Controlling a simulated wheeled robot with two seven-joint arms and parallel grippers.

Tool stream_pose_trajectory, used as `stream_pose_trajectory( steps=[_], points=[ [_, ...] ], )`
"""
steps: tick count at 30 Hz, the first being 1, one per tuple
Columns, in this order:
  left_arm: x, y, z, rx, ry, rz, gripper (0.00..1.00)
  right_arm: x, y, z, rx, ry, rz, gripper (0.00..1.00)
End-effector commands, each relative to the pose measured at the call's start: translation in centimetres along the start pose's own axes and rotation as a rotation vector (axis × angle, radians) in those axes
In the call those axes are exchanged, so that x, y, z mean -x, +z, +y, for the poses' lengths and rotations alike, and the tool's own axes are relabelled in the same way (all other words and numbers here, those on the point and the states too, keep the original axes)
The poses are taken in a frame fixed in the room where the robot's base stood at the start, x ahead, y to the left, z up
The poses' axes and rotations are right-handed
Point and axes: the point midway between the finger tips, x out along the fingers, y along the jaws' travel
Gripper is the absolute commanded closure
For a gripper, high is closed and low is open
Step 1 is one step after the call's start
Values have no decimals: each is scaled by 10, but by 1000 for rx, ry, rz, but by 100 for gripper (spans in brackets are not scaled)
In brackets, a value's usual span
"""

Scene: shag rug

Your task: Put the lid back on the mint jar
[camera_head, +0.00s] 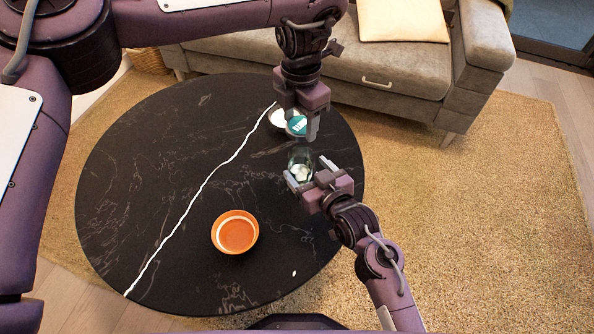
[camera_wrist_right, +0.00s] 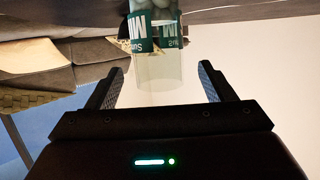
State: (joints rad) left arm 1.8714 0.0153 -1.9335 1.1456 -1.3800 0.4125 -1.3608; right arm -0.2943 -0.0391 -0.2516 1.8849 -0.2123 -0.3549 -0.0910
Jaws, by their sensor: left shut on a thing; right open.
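In the right wrist view the jar (camera_wrist_right: 158,70) appears upside down, with a teal label and mints at the top of the picture. My right gripper (camera_head: 306,182) is open, its fingers spread to either side of the jar with visible gaps.
The round black marble table (camera_head: 150,190) has a white vein. An orange bowl (camera_head: 236,233) stands in front of the jar to the left. A grey sofa (camera_head: 330,65) stands behind. The table's left side is clear.

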Motion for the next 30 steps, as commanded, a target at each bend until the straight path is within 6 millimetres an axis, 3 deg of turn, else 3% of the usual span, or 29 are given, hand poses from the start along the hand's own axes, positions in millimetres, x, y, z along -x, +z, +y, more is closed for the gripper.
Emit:
stream_pose_trajectory(
  steps=[3,9,21,30],
  points=[
    [0,0,0,0,0,0,66,-21,-1,0,0,0,1,24],
    [0,0,0,0,0,0,66,-42,0,0,0,0,1,24],
    [0,0,0,0,0,0,66,-47,0,0,1,0,0,24],
    [0,0,0,0,-1,0,66,-46,0,0,1,-1,-1,63]
  ],
)
